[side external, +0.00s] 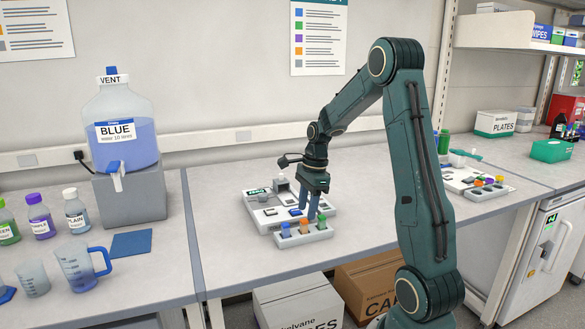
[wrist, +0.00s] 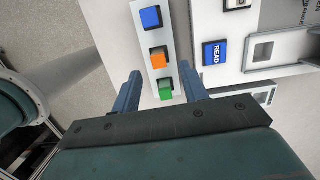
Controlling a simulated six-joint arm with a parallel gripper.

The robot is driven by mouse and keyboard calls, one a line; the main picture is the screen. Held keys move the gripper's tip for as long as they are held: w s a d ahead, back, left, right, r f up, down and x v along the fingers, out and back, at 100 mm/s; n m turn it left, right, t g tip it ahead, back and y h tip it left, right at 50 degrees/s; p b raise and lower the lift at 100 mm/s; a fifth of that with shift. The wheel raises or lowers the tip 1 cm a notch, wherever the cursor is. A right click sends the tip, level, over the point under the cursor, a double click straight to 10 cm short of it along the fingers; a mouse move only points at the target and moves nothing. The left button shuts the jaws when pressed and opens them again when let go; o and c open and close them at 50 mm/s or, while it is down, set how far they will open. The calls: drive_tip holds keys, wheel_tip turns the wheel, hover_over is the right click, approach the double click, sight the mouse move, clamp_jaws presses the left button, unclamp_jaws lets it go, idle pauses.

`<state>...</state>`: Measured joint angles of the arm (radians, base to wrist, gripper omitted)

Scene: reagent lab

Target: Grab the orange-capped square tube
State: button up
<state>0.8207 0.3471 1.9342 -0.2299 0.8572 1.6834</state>
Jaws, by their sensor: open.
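The orange-capped square tube (wrist: 158,58) stands in the middle slot of a small white rack, between a blue-capped tube (wrist: 151,17) and a green-capped tube (wrist: 165,88). In the wrist view my gripper's fingers (wrist: 160,88) lie on either side of the green cap, and the orange cap is beyond the fingertips. Only the tube caps show clearly.
The white rack (side external: 304,238) sits at the bench front, before a white device (side external: 262,208) with a READ button (wrist: 215,54). A blue liquid container (side external: 122,125) stands on a grey block at left. Another rack (side external: 488,190) lies at right.

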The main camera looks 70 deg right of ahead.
sight(305, 220)
drive_tip(key=shift+w+a+f, duration=0.15)
drive_tip(key=shift+a+f, duration=0.05)
drive_tip(key=shift+f, duration=0.9)
drive_tip(key=shift+w+a+f, duration=0.1)
drive_tip(key=shift+a+f, duration=0.05)
drive_tip(key=shift+f, duration=0.9)
clamp_jaws()
drive_tip(key=shift+r, duration=0.15)
wheel_tip(305, 220, up, 20)
